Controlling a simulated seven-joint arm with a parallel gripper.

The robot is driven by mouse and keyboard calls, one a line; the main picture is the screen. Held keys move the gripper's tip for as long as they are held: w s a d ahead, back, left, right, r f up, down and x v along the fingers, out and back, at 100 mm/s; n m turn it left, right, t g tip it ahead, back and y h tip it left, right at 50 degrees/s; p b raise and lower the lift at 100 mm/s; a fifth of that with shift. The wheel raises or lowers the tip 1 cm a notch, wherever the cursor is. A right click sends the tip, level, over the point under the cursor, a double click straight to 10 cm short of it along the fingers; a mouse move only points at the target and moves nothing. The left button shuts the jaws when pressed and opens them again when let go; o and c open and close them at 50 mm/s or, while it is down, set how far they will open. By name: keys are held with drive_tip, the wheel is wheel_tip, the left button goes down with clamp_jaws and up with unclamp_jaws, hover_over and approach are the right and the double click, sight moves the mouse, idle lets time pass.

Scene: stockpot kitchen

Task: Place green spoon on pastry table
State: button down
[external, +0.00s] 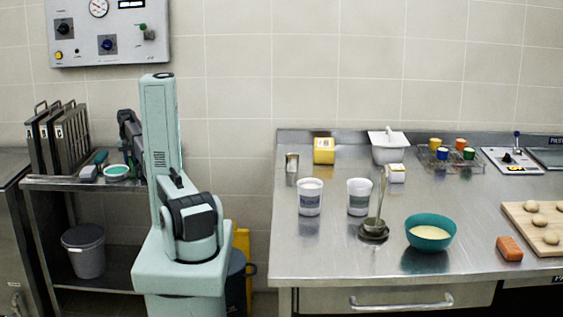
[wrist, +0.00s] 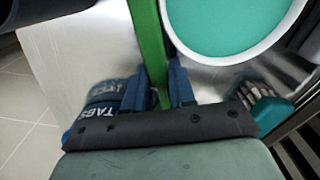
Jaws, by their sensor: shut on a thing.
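In the wrist view my gripper (wrist: 157,88) has its blue fingers shut on the green spoon (wrist: 149,42). The spoon's long green handle runs up from between the fingers and out of the top of the picture; its far end is out of view. In the external view my arm is turned to the side shelf on the left, and its dark wrist (external: 130,130) shows there. The fingers and spoon cannot be made out in that view. The steel table (external: 310,245) on the right has a partly cut-off label starting "PAST".
A white-rimmed teal dish (wrist: 222,22) lies close beside the spoon, and a teal-handled brush (wrist: 262,103) is right of my gripper. Upright racks (external: 65,140) stand on the shelf. The table holds white cups, a teal bowl (external: 430,232), an orange block (external: 509,248) and a dough board.

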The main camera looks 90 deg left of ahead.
sight(130, 160)
drive_tip(key=shift+f, duration=0.1)
drive_tip(key=c, duration=0.9)
unclamp_jaws()
drive_tip(key=shift+c, duration=0.2)
wheel_tip(130, 160, up, 12)
drive_tip(key=shift+f, duration=0.2)
drive_tip(key=shift+r, duration=0.35)
drive_tip(key=c, duration=0.3)
